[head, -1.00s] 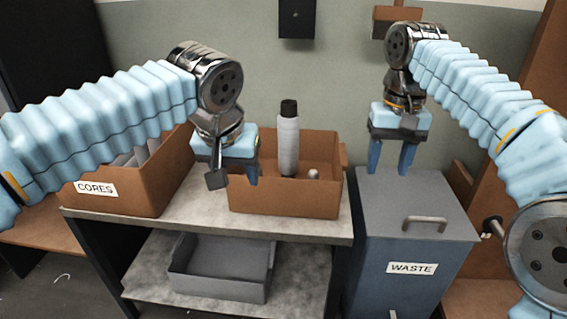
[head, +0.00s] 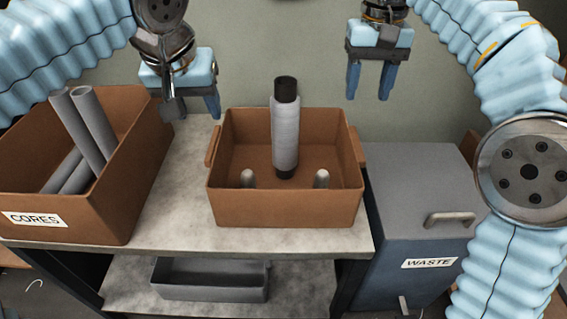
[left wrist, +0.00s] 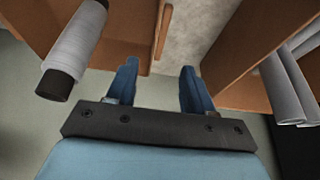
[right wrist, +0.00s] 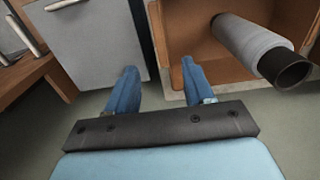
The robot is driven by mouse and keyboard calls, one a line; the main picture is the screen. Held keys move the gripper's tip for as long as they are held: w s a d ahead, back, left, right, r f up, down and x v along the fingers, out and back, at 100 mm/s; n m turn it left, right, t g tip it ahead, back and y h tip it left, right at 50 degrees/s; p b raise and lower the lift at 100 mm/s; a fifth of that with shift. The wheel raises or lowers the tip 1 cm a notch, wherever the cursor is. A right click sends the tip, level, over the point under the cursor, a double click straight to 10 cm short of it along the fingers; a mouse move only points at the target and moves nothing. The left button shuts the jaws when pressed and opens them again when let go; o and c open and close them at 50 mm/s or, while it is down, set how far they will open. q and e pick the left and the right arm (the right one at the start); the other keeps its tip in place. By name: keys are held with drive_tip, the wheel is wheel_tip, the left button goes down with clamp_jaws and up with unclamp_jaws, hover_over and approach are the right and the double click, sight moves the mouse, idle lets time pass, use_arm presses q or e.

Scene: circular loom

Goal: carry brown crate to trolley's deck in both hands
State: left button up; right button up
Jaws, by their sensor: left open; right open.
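The brown crate (head: 285,208) stands upright on a grey-topped stand (head: 180,215), with a handle on its left (head: 213,147) and right (head: 357,147) sides. It holds an upright white roll with dark ends (head: 285,130) and two short pegs. My left gripper (head: 193,108) is open and empty, up and left of the crate's left handle. The left wrist view shows this handle (left wrist: 163,30) beyond the fingers. My right gripper (head: 369,92) is open and empty, above the crate's right side; the crate (right wrist: 182,28) shows at its fingers' right in the right wrist view. I cannot tell whether the stand is the trolley.
A brown box labelled CORES (head: 90,220), holding several grey tubes, stands left of the crate with a gap between. A grey WASTE bin (head: 420,180) stands right. A grey tray (head: 210,283) sits on the lower shelf.

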sight(214, 142)
use_arm(q)
drive_tip(key=x, duration=1.4)
drive_tip(key=shift+s, duration=0.1)
use_arm(e)
wheel_tip(214, 142, down, 14)
drive_tip(key=shift+r, duration=0.1)
use_arm(q)
drive_tip(key=shift+c, duration=0.3)
use_arm(e)
drive_tip(key=shift+c, duration=0.3)
use_arm(q)
clamp_jaws()
use_arm(e)
clamp_jaws()
use_arm(q)
drive_tip(key=shift+r, duration=0.1)
